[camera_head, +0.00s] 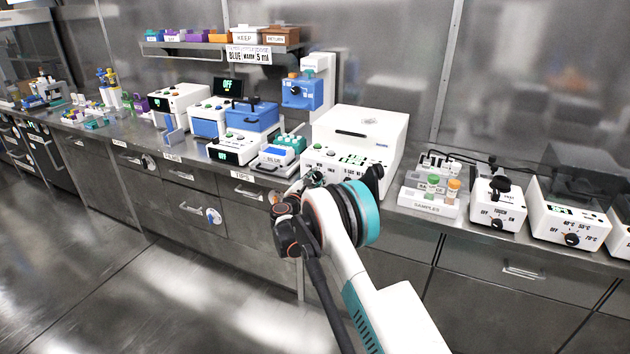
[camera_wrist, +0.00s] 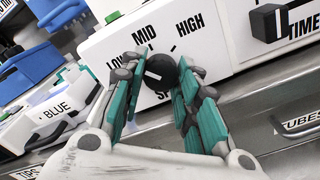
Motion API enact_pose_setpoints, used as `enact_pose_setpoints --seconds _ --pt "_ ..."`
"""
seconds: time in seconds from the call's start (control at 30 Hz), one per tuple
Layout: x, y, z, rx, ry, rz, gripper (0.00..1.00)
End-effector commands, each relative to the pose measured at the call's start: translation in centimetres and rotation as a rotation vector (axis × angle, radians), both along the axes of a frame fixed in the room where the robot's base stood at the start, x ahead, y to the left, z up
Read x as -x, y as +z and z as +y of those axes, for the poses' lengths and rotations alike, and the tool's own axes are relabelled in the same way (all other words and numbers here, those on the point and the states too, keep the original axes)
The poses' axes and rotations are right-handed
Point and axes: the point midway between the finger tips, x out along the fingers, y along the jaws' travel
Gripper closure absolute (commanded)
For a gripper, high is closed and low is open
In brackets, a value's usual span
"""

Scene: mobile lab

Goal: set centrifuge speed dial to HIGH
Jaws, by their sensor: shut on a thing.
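The centrifuge is the white box (camera_head: 383,128) on the counter in the head view; its white front panel (camera_wrist: 120,42) fills the upper middle of the wrist view. The black speed dial (camera_wrist: 161,71) sits below the printed words LOW, MID and HIGH. A pale mark shows on the dial's left side; I cannot tell for sure which setting it points at. My gripper (camera_wrist: 161,82) is shut on the dial, with one teal finger on each side. In the head view my gripper (camera_head: 314,180) is at the centrifuge's lower front and hides the dial.
A second black knob (camera_wrist: 268,23) marked TIME is right of the dial. A blue-and-white device marked BLUE (camera_wrist: 50,112) lies at the left. A samples rack (camera_head: 428,205) stands right of the centrifuge. Drawer fronts with handles (camera_head: 248,193) are below the counter edge.

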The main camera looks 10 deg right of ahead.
Motion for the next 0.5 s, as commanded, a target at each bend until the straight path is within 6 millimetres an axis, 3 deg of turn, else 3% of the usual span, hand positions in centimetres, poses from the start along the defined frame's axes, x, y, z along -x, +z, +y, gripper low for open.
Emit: enact_pose_setpoints --seconds 0.5 --pt "-0.01 0.05 0.07 -0.397 -0.001 -0.287 0.95"
